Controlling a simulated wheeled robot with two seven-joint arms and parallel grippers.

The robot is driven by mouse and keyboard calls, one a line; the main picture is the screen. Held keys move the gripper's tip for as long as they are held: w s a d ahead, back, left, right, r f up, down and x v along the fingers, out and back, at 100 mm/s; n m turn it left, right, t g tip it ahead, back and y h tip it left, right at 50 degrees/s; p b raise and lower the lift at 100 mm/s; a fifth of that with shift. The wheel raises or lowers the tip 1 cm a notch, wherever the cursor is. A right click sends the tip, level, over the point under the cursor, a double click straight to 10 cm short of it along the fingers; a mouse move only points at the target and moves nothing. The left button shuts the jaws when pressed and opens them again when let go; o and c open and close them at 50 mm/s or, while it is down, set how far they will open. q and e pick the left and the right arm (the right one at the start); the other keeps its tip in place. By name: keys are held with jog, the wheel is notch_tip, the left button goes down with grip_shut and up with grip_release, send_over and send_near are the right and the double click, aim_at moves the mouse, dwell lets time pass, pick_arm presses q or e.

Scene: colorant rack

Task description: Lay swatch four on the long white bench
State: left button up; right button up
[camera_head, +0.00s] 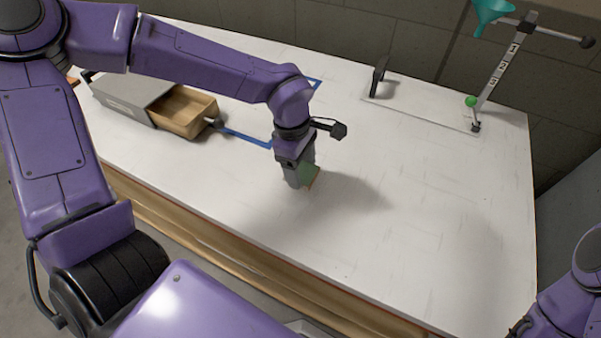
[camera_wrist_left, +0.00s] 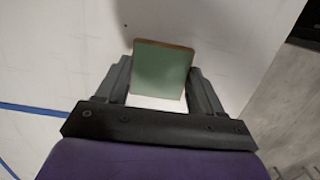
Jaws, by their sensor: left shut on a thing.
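The swatch is a small square tile with a green face and tan edges; it shows in the left wrist view (camera_wrist_left: 162,70) and partly in the head view (camera_head: 309,176). My left gripper (camera_head: 302,182) is shut on it, with one finger on each side in the left wrist view (camera_wrist_left: 160,82). No number shows on the swatch. The gripper points down close over the long white bench (camera_head: 420,220); I cannot tell whether the swatch touches the top. My right gripper is out of view; only part of the right arm shows at the lower right.
A grey box with an open wooden drawer (camera_head: 183,110) stands at the back left. Blue tape (camera_head: 245,137) lies beside it. A white board with a black handle (camera_head: 378,76) and a numbered stand (camera_head: 500,65) with a teal funnel (camera_head: 490,12) are at the back. The bench's right and front are clear.

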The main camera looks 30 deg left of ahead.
pick_arm(q)
jog(key=shift+f, duration=1.3)
jog(key=shift+s, duration=0.1)
jog(key=shift+f, duration=0.1)
jog(key=o, duration=1)
notch_tip(320, 180, up, 12)
jog(key=a, duration=0.1)
jog(key=shift+a+p, duration=0.35)
jog(key=shift+a, duration=0.05)
